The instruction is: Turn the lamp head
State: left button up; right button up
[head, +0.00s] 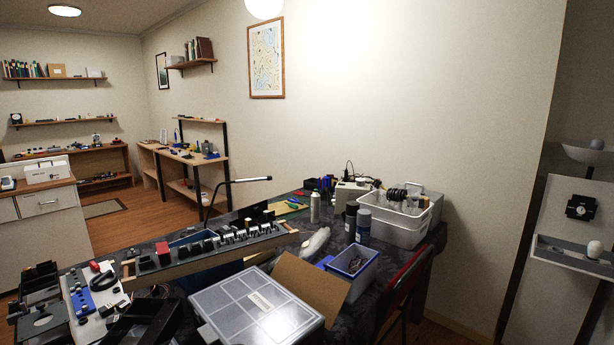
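A thin desk lamp (204,200) stands behind the long panel on the cluttered table in the head view. Its dark post rises and bends to the right into a slim, nearly horizontal lamp head (252,179), light along most of its length with a dark tip at the right end. The lamp's base is hidden behind the panel and other items. I see neither of my grippers in this view, and nothing touches the lamp head.
A long panel (205,257) with switches crosses the table before the lamp. Air around the lamp head looks clear.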

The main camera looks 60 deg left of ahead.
aim_at(269, 178)
jog(key=i, duration=0.65)
jog(key=u, duration=0.55)
jog(key=i, duration=1.7)
jog(key=u, duration=5.85)
